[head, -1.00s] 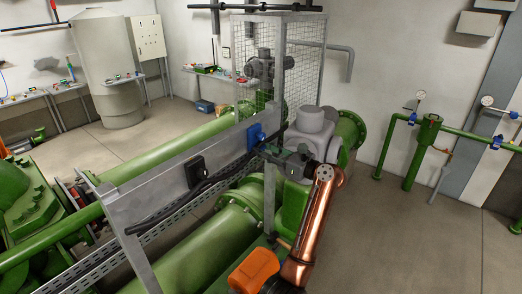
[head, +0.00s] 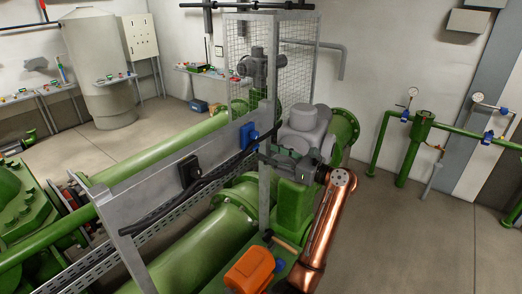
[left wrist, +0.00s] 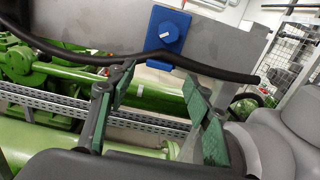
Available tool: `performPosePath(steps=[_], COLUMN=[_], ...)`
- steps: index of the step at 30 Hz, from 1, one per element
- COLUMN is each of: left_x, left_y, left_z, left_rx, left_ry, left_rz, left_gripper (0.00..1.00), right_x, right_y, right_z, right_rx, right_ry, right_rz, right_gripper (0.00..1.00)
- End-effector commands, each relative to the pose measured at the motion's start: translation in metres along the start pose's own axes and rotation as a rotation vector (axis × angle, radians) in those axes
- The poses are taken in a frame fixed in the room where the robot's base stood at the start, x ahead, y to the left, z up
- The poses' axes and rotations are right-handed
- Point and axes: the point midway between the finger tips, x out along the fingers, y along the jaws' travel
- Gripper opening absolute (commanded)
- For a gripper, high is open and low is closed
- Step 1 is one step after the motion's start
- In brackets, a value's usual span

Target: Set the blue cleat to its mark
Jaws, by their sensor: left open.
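The blue cleat (head: 248,136) is on the upright grey metal panel, near the grey post at its right end. It also shows in the left wrist view (left wrist: 157,48) as a blue block with a round blue knob on its face. My left gripper (head: 266,153) is in front of the panel, just right of and below the cleat. In the left wrist view its two green-padded fingers (left wrist: 162,98) are spread, empty and apart from the cleat. I cannot make out a mark for the cleat. My right gripper is not in view.
A black cable (head: 160,211) runs along the panel and crosses below the cleat, near my left fingers (left wrist: 200,68). A black cleat (head: 189,170) is on the panel (head: 150,193) farther left. The grey post (head: 265,195), green pipes and grey valve housing (head: 305,125) crowd the gripper.

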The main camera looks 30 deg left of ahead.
Motion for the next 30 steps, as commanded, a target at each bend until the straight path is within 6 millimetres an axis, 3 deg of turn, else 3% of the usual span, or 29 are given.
performPosePath(steps=[6, 12, 30], left_x=[-0.043, -0.061, -0.063], left_y=[-0.001, 0.0, 0.0], left_z=[0.0, 0.0, 0.0], left_rx=[-0.001, -0.001, -0.002], left_ry=[0.001, 0.001, 0.0], left_rz=[-0.002, 0.0, 0.001], left_gripper=[0.46, 0.46, 0.46], right_x=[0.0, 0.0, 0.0], right_y=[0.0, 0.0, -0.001], right_z=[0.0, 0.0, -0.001], right_rx=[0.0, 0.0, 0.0], right_ry=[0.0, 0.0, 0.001], right_rz=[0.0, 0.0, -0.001], right_gripper=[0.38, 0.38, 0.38])
